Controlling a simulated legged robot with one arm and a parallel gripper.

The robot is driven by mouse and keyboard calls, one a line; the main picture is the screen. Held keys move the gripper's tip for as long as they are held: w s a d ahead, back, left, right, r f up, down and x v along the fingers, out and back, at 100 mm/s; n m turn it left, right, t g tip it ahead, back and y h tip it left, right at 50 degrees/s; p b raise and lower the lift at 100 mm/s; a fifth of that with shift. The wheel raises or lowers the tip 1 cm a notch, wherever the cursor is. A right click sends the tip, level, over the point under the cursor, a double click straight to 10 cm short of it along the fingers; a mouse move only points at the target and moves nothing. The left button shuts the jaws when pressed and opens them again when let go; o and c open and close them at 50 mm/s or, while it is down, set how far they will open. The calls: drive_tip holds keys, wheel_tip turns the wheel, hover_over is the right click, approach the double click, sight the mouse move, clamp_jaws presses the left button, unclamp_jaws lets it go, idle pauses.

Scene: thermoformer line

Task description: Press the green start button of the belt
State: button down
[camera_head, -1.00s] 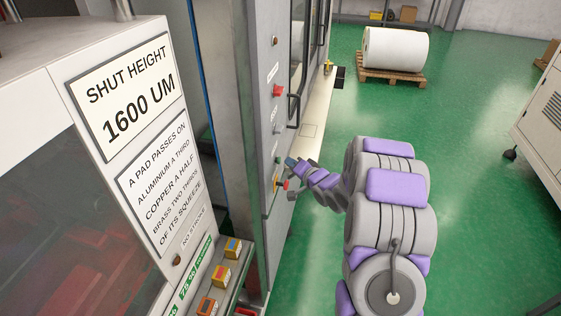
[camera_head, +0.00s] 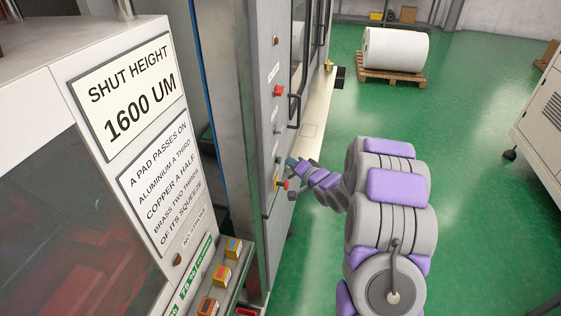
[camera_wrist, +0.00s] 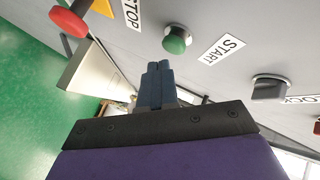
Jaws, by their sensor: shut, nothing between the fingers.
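The green start button (camera_wrist: 177,40) is a round cap on the grey panel in the wrist view, beside a white START label (camera_wrist: 222,49). My gripper (camera_wrist: 159,64) is shut, with its two dark blue fingers together and nothing between them. The fingertips show just below and left of the button in the picture, pointing at the panel. I see a small gap in the picture, but cannot tell the depth. In the head view my gripper (camera_head: 290,162) is close to the cabinet panel; the button there is too small to make out surely.
A red button (camera_wrist: 70,20) with a STOP label (camera_wrist: 132,10) is left of the green one. A black knob (camera_wrist: 268,87) is to its right. A machine with a SHUT HEIGHT sign (camera_head: 126,98) stands at left. Green floor (camera_head: 470,150) lies open at right.

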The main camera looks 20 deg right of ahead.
drive_tip(key=shift+d, duration=0.15)
idle(0.7)
drive_tip(key=shift+w+a+r+p, duration=0.1)
drive_tip(key=shift+w+a+p, duration=0.05)
drive_tip(key=shift+a+p, duration=0.35)
drive_tip(key=shift+w+a, duration=0.3)
drive_tip(key=shift+a, duration=0.1)
idle(0.7)
drive_tip(key=shift+s+d+p, duration=0.1)
drive_tip(key=shift+d+p, duration=0.05)
drive_tip(key=shift+p, duration=0.25)
drive_tip(key=shift+s+d+p, duration=0.45)
drive_tip(key=shift+d+p, duration=0.15)
drive_tip(key=shift+d, duration=0.1)
